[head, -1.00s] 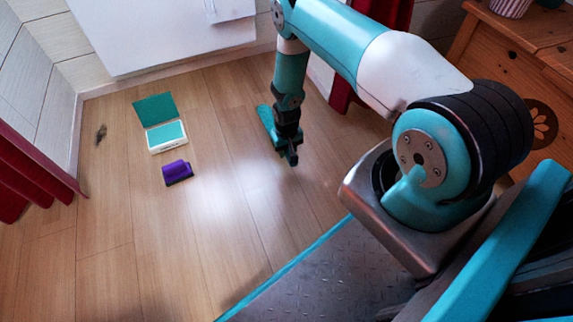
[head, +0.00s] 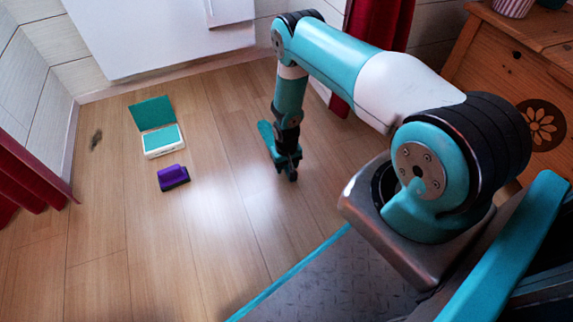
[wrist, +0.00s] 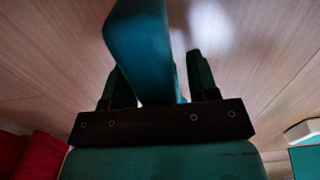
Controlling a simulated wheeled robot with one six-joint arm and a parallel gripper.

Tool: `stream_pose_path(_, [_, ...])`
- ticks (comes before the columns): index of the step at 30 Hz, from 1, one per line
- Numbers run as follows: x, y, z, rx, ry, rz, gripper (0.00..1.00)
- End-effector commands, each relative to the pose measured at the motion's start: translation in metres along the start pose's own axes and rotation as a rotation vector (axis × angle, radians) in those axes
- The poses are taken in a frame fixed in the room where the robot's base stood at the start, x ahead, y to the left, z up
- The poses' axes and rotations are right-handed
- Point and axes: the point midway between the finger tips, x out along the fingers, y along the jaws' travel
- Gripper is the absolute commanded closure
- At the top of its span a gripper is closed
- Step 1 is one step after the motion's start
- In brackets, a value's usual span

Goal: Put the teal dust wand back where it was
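The teal dust wand (head: 265,131) is at my gripper (head: 290,172), its broad teal end showing to the left of the fingers in the head view. In the wrist view the wand (wrist: 145,45) runs between the two dark fingers of my gripper (wrist: 163,80), which appear closed around its narrower part. The broad end points away from the wrist. My gripper is low over the wooden floor; I cannot tell whether the wand touches it.
A white box with its teal lid open (head: 163,153) stands on the floor to the left. A purple block-like item (head: 173,178) lies in front of it. A dark smudge (head: 96,140) is near the left wall. A wooden cabinet (head: 490,50) stands right. Floor between is clear.

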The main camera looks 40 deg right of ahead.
Motion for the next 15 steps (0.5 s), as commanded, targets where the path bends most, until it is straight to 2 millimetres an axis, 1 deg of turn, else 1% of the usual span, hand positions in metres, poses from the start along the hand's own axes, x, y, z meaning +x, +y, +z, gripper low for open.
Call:
stream_pose_path(7, [-0.001, 0.000, 0.000, 0.000, 0.000, 0.000, 0.41])
stream_pose_path(10, [-0.004, 0.000, 0.000, 0.000, 0.000, 0.000, 0.41])
stream_pose_path(13, [-0.018, 0.000, -0.001, 0.000, 0.001, 0.000, 0.41])
stream_pose_path(15, [-0.032, 0.000, -0.001, 0.000, 0.002, 0.000, 0.41])
